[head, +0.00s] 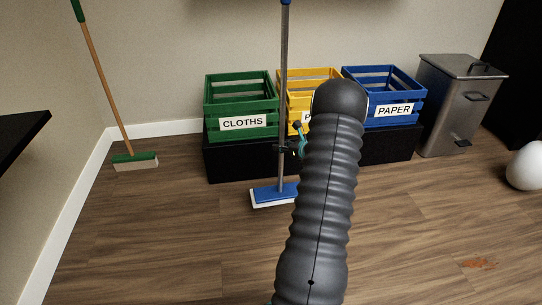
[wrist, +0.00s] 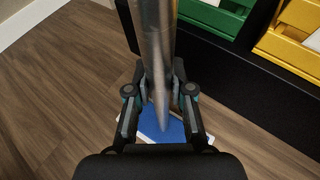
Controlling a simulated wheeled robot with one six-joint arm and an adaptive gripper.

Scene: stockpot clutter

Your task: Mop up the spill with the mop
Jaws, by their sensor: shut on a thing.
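The mop (head: 283,90) stands upright in the head view, with a grey pole and a flat blue head (head: 268,194) with a white pad. The head is low, at the floor in front of the green crate; I cannot tell whether it touches. My gripper (head: 290,148) is shut on the pole, partly hidden behind my arm. In the wrist view the pole (wrist: 155,45) passes between the fingers of my gripper (wrist: 160,100), with the blue head (wrist: 172,130) below. The spill (head: 480,264) is a reddish-brown patch on the floor at the lower right, well away from the mop.
Green (head: 241,92), yellow (head: 298,88) and blue (head: 384,80) crates stand on a black bench (head: 235,163). A metal bin (head: 450,105) and a white rounded object (head: 526,165) are at right. A broom (head: 135,160) leans at left. The right foreground floor is open.

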